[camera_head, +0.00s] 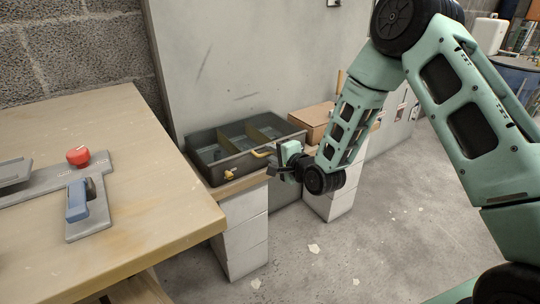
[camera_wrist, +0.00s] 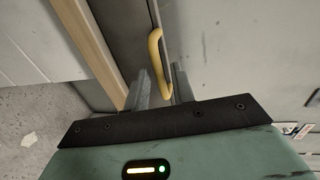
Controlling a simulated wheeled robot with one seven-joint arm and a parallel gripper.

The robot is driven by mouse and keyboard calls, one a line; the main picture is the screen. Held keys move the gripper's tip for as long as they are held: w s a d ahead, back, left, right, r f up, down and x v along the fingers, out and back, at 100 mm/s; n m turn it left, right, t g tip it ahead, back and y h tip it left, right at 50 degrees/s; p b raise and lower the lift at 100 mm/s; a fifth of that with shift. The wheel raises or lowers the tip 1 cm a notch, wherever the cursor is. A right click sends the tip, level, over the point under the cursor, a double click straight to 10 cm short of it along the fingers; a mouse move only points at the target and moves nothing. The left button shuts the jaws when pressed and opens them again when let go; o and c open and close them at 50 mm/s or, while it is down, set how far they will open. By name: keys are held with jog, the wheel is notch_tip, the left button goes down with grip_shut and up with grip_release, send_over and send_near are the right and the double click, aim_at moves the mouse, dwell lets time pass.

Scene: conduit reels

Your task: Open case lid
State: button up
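A dark grey case (camera_head: 197,163) with divided compartments stands on a wooden board beyond the workbench. Its inside shows from above in the head view; I cannot make out a separate lid. A yellow handle (camera_head: 262,153) and a yellow latch-like piece (camera_head: 230,174) are on its front side. My gripper (camera_head: 274,168) is at the case's front side, close to the handle. In the wrist view my gripper (camera_wrist: 160,72) is open, and the yellow handle (camera_wrist: 156,50) reaches down between its two fingers. Whether the fingers touch it I cannot tell.
The wooden workbench (camera_head: 120,130) at left holds a grey plate with a red knob (camera_head: 78,156) and a blue-handled tool (camera_head: 77,203). A cardboard box (camera_head: 312,118) stands right of the case. White block supports (camera_head: 243,235) carry the board. Floor at right is mostly clear.

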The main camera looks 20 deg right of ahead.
jog(key=shift+x, duration=0.85)
jog(key=shift+c, duration=0.4)
grip_shut()
jog(key=shift+r, duration=0.1)
